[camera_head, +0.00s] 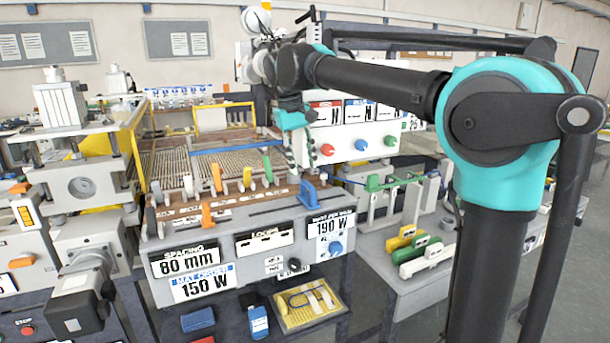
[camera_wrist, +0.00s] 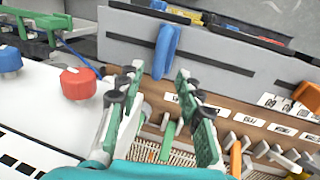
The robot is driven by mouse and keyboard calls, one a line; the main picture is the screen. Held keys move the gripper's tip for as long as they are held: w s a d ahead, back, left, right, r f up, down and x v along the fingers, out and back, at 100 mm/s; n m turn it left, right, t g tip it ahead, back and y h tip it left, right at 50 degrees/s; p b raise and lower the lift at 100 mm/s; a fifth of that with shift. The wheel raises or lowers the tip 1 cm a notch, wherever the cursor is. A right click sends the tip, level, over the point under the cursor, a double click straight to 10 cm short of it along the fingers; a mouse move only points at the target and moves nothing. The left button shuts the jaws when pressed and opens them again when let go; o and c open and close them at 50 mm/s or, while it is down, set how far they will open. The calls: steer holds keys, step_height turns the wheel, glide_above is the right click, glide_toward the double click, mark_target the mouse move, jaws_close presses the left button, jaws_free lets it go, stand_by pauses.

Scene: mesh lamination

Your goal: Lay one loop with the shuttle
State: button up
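My gripper (camera_head: 298,170) hangs down over the right end of the loom-like bench. In the wrist view my gripper (camera_wrist: 157,78) is open, its two green-padded fingers spread with nothing between them. A blue handle (camera_head: 309,191) stands on the bench's front edge just below my fingertips. In the wrist view the blue handle (camera_wrist: 166,50) shows ahead of the fingertips, apart from them. I cannot tell for sure which part is the shuttle. The wire mesh bed (camera_head: 190,155) lies behind the handles, with a blue bar (camera_head: 235,149) across it.
Orange, yellow and green levers (camera_head: 247,178) line the bench to the left. A white control box (camera_head: 352,143) with coloured knobs stands close right of my gripper. A side table holds a green-topped fixture (camera_head: 385,183) and yellow, green and white pieces (camera_head: 420,248).

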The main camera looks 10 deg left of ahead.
step_height(320, 180, up, 7)
steer(key=a, duration=0.1)
steer(key=shift+s+f, duration=0.15)
steer(key=shift+s, duration=0.2)
steer(key=shift+s+a+n, duration=0.1)
steer(key=shift+a+n, duration=0.05)
steer(key=shift+n, duration=0.15)
steer(key=c, duration=0.4)
steer(key=n, duration=0.1)
steer(key=a+n, duration=0.1)
steer(key=n, duration=0.1)
steer(key=shift+s+a+f, duration=0.1)
steer(key=shift+s, duration=0.3)
jaws_close()
steer(key=s+a+n+h, duration=0.1)
steer(key=s+a+n, duration=0.25)
steer(key=n, duration=1.05)
steer(key=shift+n+t, duration=0.3)
steer(key=x, duration=0.4)
steer(key=w+d+x, duration=0.1)
steer(key=x, duration=0.7)
steer(key=shift+w+d+r, duration=0.15)
steer(key=shift+r, duration=0.2)
steer(key=shift+w+d+f, duration=0.1)
steer(key=shift+w+d, duration=0.2)
steer(key=shift+d, duration=0.2)
